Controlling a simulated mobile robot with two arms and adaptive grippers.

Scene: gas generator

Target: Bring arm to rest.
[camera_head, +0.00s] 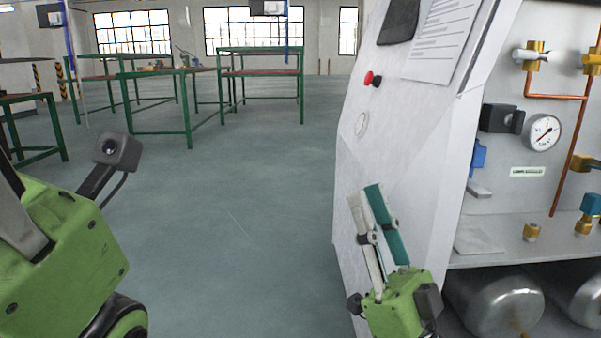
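My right gripper (363,192) is at the lower middle right, in front of the white side panel of the gas generator cabinet (400,150). Its two fingers, one pale and one with a teal side, point up and slightly left. They stand roughly parallel with a narrow gap, and nothing shows between them. I cannot tell how far they are from the panel. My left arm (65,260) fills the lower left corner, with its green housing and a small dark camera on a bracket.
The cabinet's open right side has a gauge (542,133), copper pipes, brass valves, a shelf (520,250) and metal cylinders (495,298) below. A red button (372,79) is on its panel. Green-framed tables (187,125) stand at the back left. The floor (240,210) between my arms is clear.

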